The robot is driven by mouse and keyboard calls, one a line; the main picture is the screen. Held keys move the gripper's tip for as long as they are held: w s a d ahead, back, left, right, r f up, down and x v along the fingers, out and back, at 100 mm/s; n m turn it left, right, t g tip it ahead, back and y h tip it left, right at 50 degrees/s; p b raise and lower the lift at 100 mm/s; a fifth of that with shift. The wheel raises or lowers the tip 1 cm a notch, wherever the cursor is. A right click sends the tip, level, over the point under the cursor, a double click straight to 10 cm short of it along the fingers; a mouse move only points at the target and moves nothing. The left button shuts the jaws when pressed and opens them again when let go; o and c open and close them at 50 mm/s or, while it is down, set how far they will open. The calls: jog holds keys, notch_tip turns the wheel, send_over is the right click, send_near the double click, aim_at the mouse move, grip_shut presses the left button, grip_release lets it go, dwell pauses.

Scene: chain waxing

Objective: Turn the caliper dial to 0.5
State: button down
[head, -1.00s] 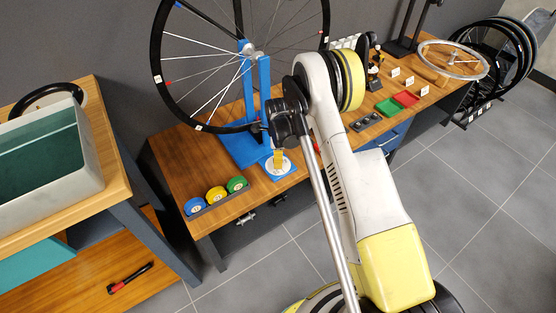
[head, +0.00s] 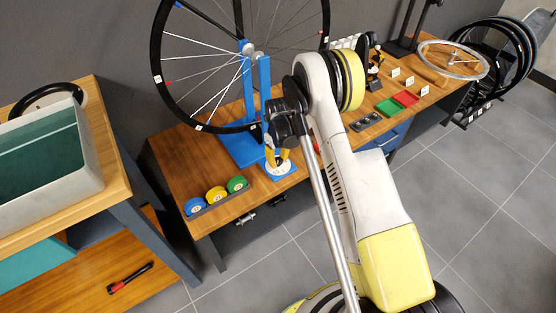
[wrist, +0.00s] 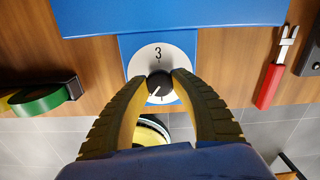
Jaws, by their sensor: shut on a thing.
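The caliper dial is a white disc (wrist: 143,63) on a blue base plate, with a "3" at its top in the wrist view. A black knob (wrist: 159,83) sits at its centre, its white pointer line slanting to the lower left. Other markings near the bottom are too small or covered to read. My gripper (wrist: 160,76) is shut on the knob, with one yellow and black finger on each side. In the head view the dial (head: 283,172) is at the front edge of the bench, with my gripper (head: 279,160) right over it.
A blue stand (head: 241,148) holds a spoked wheel behind the dial. A row of blue, yellow and green rolls (head: 216,194) lies left on the bench. A red-handled tool (wrist: 269,86) lies right of the dial in the wrist view.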

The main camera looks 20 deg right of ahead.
aim_at(278, 160)
jog(key=shift+m, duration=0.5)
jog(key=c, duration=1)
grip_release()
notch_tip(278, 160, up, 12)
